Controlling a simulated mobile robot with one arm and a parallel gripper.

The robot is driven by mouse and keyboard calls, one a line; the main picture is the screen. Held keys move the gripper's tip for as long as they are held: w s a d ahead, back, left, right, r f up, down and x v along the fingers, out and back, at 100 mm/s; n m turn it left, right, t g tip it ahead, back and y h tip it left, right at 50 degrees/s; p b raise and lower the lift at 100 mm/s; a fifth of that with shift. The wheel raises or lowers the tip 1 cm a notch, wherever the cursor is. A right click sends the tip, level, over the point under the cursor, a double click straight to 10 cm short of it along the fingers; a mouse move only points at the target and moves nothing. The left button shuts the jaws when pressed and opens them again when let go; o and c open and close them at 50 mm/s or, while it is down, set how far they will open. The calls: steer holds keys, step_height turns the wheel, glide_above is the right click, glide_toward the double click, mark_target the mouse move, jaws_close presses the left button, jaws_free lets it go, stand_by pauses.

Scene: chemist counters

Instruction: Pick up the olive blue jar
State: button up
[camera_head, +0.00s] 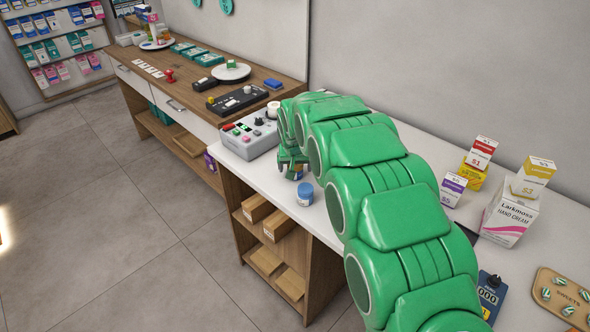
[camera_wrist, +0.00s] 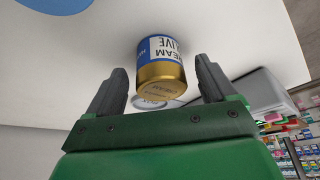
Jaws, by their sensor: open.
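In the wrist view a jar (camera_wrist: 161,48) with a gold lid and a blue and white label reading "OLIVE" and part of "CREAM" stands on the white counter. The view is upside down, so the lid points down the picture. My gripper (camera_wrist: 161,67) is open, with one finger to each side of the jar in the picture. I cannot tell how deep the jar is between them. In the head view my gripper (camera_head: 291,165) is low over the counter's left end, and this jar is hidden behind my arm.
A blue-lidded jar (camera_head: 305,194) stands near the counter edge by my gripper. A grey device with coloured buttons (camera_head: 250,136) is behind to the left. A white round thing (camera_wrist: 150,103) shows past the olive jar. Boxes (camera_head: 481,155) stand at the right.

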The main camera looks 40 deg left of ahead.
steer(key=shift+x, duration=1)
steer(key=c, duration=1.1)
